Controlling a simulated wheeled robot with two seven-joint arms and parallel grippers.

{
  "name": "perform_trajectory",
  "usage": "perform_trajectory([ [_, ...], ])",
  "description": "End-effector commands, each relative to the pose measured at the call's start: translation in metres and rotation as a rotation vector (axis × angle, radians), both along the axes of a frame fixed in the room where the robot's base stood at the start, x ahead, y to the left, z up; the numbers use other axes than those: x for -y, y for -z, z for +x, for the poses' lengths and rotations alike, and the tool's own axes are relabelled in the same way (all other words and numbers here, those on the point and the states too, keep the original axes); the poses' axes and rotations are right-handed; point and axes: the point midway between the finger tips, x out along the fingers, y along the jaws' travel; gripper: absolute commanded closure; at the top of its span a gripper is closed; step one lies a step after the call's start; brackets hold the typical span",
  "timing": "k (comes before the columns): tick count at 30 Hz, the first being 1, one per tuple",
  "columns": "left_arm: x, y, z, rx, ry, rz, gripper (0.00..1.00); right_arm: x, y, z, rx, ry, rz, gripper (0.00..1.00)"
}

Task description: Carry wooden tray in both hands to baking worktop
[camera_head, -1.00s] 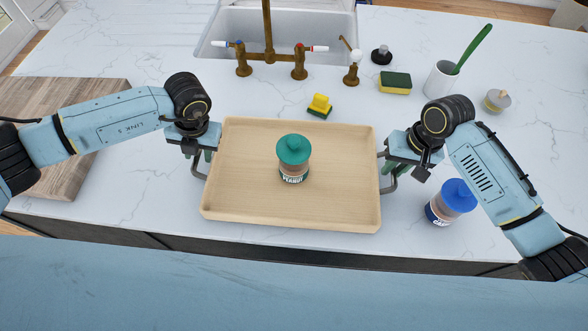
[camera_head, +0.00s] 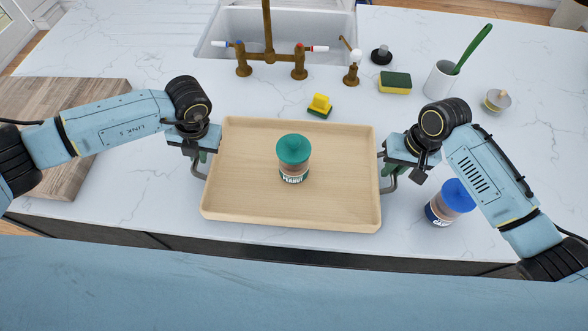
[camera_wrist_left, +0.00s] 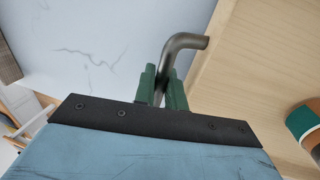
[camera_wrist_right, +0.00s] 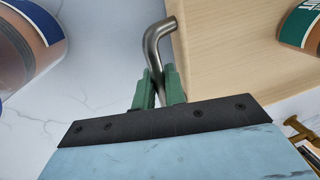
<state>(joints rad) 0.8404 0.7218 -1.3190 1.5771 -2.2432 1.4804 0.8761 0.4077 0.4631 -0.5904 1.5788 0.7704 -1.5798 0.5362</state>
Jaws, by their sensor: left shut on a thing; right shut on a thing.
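The wooden tray (camera_head: 240,200) is on or just above the white marble counter in the head view; I cannot tell which. A jar with a green lid (camera_head: 293,158) stands upright on it. My left gripper (camera_head: 203,158) is shut on the tray's left metal handle; in the left wrist view its green fingers (camera_wrist_left: 162,88) close around the handle bar (camera_wrist_left: 185,42). My right gripper (camera_head: 388,160) is shut on the right handle; in the right wrist view the fingers (camera_wrist_right: 157,88) pinch the bar (camera_wrist_right: 154,42).
A blue-lidded jar (camera_head: 451,202) stands close to the tray's right, below my right arm. A wooden board (camera_head: 60,180) lies at left.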

Motion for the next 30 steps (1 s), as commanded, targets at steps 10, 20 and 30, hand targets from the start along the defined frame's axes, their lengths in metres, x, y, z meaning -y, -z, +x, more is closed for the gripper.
perform_trajectory([
  [10, 0.000, -0.013, 0.001, 0.002, -0.001, 0.000, 1.00, 0.000, -0.013, 0.001, 0.003, 0.001, 0.001, 1.00],
  [20, 0.000, -0.040, 0.001, 0.002, -0.001, 0.000, 1.00, 0.000, -0.040, 0.001, 0.003, 0.001, 0.001, 1.00],
  [30, 0.000, -0.052, 0.001, 0.001, -0.001, 0.000, 1.00, 0.000, -0.052, 0.001, 0.002, 0.000, 0.001, 1.00],
])
